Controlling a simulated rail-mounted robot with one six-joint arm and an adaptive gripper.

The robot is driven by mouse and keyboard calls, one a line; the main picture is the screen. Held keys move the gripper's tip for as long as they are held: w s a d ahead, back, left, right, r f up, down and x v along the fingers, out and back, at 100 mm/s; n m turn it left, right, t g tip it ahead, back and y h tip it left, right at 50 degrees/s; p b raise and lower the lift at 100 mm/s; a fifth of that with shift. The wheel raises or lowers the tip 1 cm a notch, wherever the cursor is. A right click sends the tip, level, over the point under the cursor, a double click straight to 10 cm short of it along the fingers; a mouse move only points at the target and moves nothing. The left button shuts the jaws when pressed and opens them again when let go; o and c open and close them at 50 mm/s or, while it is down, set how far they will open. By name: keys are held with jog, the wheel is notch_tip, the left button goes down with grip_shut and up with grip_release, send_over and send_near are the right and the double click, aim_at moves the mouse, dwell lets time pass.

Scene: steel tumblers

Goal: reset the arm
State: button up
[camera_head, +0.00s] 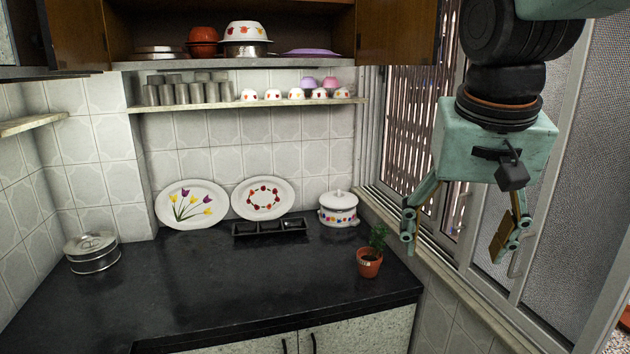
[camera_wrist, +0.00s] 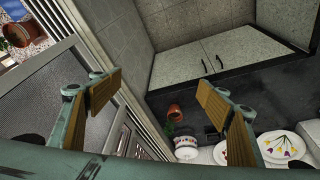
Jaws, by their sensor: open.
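My gripper (camera_head: 460,235) hangs at the right of the head view, in front of the window, with its fingers spread apart and nothing between them. It also shows in the wrist view (camera_wrist: 165,105), where its two wooden-looking finger pads stand wide apart. It is to the right of the black counter (camera_head: 200,285) and touches nothing that I can see. Several steel tumblers (camera_head: 180,92) stand in rows on the left part of the wall shelf, far from my gripper.
A potted plant (camera_head: 369,262) stands near the counter's right edge. A lidded white pot (camera_head: 338,209), a black tray (camera_head: 270,228), two decorated plates (camera_head: 192,188) and a steel container (camera_head: 92,262) stand farther back or left. The window frame (camera_head: 560,190) is close behind my gripper. The counter's middle is clear.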

jog(key=s+f+n, duration=0.1)
jog(key=s+f, duration=0.1)
jog(key=s, duration=0.8)
jog(key=s+a+f+n+y, duration=0.1)
jog(key=s+f, duration=0.1)
jog(key=s, duration=0.8)
jog(key=shift+s+a+n+t, duration=0.3)
jog(key=shift+w, duration=0.1)
